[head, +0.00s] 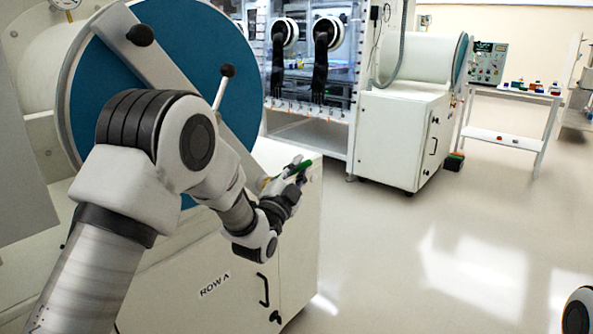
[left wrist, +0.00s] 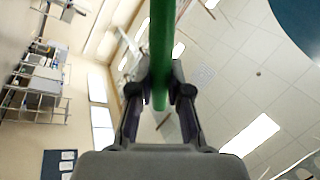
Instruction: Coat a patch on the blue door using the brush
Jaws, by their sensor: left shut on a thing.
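The blue round door (head: 205,50) stands at the left in the head view, partly hidden behind my left arm, with a pale diagonal bar across it. Its blue also shows in the upper right corner of the left wrist view (left wrist: 303,20). My left gripper (head: 287,186) is shut on the green handle of the brush (head: 303,168); the handle also shows between the fingers in the left wrist view (left wrist: 162,45). The gripper is to the right of the door in the head view. The bristles cannot be made out clearly. My right gripper is out of view.
A white cabinet marked ROW A (head: 215,287) stands below the door. Behind are a glovebox with black gloves (head: 321,55), another white cabinet (head: 403,135) and a side table with small coloured items (head: 515,92). The floor at right is clear.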

